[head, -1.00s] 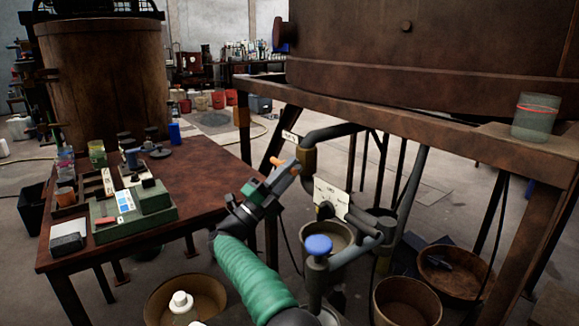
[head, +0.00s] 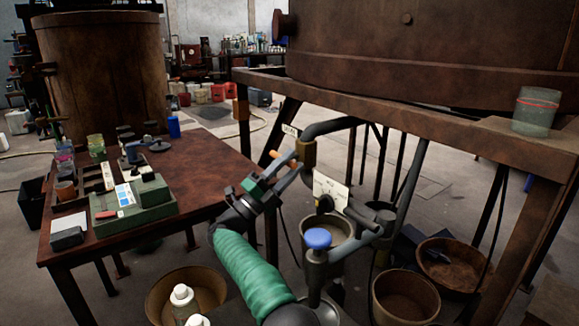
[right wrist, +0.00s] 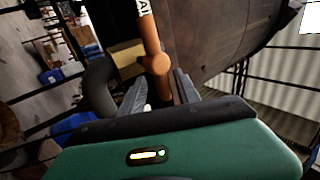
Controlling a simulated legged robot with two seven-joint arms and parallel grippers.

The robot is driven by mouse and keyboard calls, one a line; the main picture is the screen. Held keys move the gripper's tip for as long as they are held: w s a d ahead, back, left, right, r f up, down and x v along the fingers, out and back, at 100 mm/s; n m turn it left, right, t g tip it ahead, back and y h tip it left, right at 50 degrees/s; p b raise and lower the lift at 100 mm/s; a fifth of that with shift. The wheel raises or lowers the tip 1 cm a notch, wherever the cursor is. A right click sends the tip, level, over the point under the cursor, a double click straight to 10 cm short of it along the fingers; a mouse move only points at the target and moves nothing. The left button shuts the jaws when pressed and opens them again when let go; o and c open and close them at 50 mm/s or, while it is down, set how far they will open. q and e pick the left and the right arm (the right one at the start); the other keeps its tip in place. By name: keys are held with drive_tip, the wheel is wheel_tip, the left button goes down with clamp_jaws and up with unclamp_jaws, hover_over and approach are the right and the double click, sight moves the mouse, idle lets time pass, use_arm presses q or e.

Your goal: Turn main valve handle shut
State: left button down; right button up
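The main valve handle (head: 282,158) is a small orange bar at the brass-coloured valve on the bent pipe under the big vat, beside a white tag (head: 290,130). My right gripper (head: 287,174) reaches up to it from below. In the right wrist view the orange handle (right wrist: 154,48) has a round boss, and its lower end runs down between the two grey fingers of my right gripper (right wrist: 160,90). The fingers stand apart around it; firm contact on both sides does not show. The tag in the wrist view shows part of its lettering. My left gripper is out of view.
A blue-topped valve (head: 318,239) and a white dial plate (head: 330,190) stand close to the right of my arm. A wooden table (head: 200,185) with boxes and jars is at left. Tubs (head: 405,297) and white-capped bottles (head: 182,294) are low down.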

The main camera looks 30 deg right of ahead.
drive_tip(key=p+v, duration=0.3)
drive_tip(key=v, duration=1.4)
